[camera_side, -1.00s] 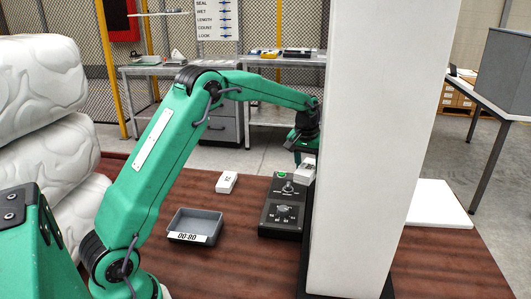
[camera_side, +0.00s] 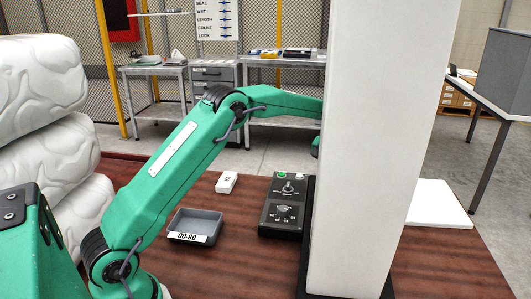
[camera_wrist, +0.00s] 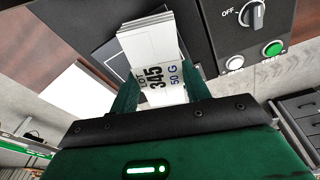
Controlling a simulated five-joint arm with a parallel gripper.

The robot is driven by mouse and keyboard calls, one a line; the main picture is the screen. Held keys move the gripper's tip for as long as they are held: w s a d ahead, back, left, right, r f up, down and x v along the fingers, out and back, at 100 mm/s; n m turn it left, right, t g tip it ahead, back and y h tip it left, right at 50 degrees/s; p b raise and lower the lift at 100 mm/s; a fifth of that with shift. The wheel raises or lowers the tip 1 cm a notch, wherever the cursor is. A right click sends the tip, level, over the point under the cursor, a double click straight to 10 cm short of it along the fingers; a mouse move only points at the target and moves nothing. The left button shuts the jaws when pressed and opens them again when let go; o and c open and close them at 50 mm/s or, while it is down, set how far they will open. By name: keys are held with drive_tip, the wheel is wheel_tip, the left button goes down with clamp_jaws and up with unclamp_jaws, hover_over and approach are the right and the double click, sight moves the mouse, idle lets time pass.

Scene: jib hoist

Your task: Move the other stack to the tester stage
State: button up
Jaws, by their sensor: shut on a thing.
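My gripper (camera_wrist: 158,72) is shut on a white stack (camera_wrist: 150,42) in the wrist view. The stack's label reads "LOT 345" and "50 G". In the side view the gripper and this stack are hidden behind the white column. A dark square plate with thin pale lines (camera_wrist: 104,57) shows beyond and beside the stack; I cannot tell whether the stack touches it. A second white stack (camera_side: 227,182) with a small dark label lies on the brown table, left of the black control box (camera_side: 283,205).
A grey tray (camera_side: 195,226) with a number label sits on the table in front. The tall white column (camera_side: 370,150) blocks the side view. The box's OFF knob (camera_wrist: 253,15) and buttons show beside my gripper. A white board (camera_side: 440,203) lies at the right.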

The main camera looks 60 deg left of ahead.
drive_tip(key=shift+f, duration=0.95)
drive_tip(key=shift+f, duration=0.1)
drive_tip(key=o, duration=1.3)
wheel_tip(320, 180, up, 12)
drive_tip(key=s, duration=0.2)
drive_tip(key=shift+d, duration=0.1)
